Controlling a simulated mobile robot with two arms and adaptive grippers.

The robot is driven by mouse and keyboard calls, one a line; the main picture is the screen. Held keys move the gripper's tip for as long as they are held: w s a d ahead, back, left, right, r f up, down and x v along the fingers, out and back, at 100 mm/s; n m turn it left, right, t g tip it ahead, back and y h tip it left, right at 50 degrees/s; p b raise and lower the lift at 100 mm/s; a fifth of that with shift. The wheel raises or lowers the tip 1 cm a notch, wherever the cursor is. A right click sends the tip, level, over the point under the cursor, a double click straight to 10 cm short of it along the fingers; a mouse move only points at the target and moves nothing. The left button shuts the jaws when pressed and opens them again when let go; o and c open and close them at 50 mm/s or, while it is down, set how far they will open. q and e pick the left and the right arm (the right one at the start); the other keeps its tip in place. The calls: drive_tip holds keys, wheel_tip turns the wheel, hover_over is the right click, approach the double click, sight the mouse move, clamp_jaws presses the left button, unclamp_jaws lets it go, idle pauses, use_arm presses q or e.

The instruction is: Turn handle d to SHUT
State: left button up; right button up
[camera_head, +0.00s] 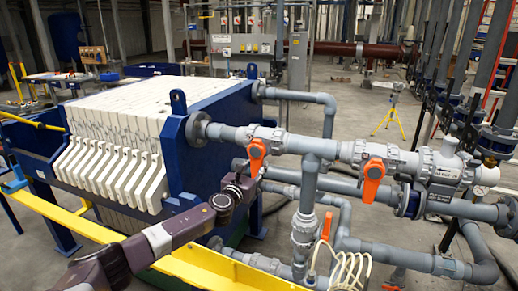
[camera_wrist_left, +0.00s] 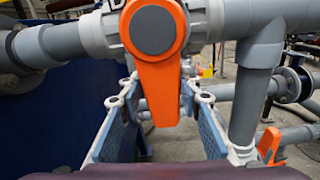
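Several orange valve handles sit on the grey pipework; I cannot read which one is marked d. One orange handle (camera_head: 257,155) points down on the upper pipe beside the blue press frame. It fills the upper middle of the left wrist view (camera_wrist_left: 156,75), hanging down from its round grey hub. My left gripper (camera_head: 250,172) is just below and in front of this handle. In the left wrist view its two blue-padded fingers (camera_wrist_left: 160,100) are apart, one each side of the handle's lower end, with gaps visible. My right gripper is not in view.
Another orange handle (camera_head: 374,180) points down farther right on the same pipe, and a smaller one (camera_head: 326,228) is lower. The filter press with white plates (camera_head: 120,125) stands at left. Yellow rails (camera_head: 215,270) and a coiled cream hose (camera_head: 350,268) are in the foreground.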

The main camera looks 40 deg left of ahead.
sight(254, 167)
use_arm(q)
drive_tip(key=o, duration=0.4)
drive_tip(key=shift+s+a, duration=0.15)
drive_tip(key=shift+a, duration=0.2)
drive_tip(key=shift+s+d, duration=0.2)
drive_tip(key=shift+s, duration=0.1)
drive_tip(key=p+v, duration=0.2)
drive_tip(key=v, duration=0.4)
drive_tip(key=shift+d, duration=0.2)
